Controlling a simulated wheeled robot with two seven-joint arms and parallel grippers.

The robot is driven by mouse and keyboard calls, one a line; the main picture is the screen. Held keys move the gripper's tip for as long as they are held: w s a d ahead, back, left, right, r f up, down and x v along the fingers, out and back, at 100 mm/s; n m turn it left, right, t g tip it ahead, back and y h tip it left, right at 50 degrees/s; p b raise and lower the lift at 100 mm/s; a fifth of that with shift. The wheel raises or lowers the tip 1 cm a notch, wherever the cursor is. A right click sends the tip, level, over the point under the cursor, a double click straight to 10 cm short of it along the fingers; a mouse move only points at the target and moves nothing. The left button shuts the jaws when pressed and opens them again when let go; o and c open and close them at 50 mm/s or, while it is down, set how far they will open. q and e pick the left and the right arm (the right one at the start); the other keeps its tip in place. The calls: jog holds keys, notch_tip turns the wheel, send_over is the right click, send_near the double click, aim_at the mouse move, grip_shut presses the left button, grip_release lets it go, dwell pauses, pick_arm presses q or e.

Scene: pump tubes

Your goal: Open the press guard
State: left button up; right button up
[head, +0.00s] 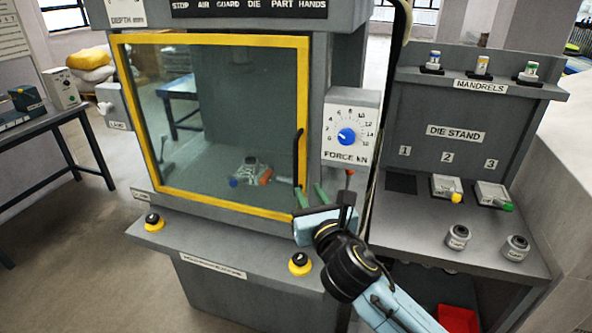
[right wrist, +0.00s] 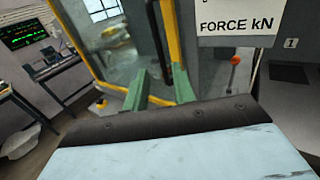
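The press guard (head: 205,120) is a clear panel in a yellow frame on the front of the grey press. It looks shut in the head view. Its black upright handle (head: 298,158) is on its right side; the handle also shows in the right wrist view (right wrist: 157,42). My right gripper (head: 311,193) has green fingers, spread apart with nothing held between them. It is near the guard's lower right corner, just below the handle. In the right wrist view the fingers (right wrist: 160,80) point toward the handle; contact cannot be told. My left gripper is out of view.
A force dial (head: 347,134) is right of the guard. An orange-knobbed lever (right wrist: 234,62) stands close to my right gripper. Black-and-yellow buttons (head: 300,264) sit on the front ledge. The die stand (head: 455,132) holds dies and mandrels. A bench (head: 50,120) stands left.

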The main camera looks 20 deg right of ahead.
aim_at(297, 170)
jog(key=w, duration=1)
jog(key=shift+w+b, duration=0.25)
jog(key=shift+b, duration=0.05)
grip_shut()
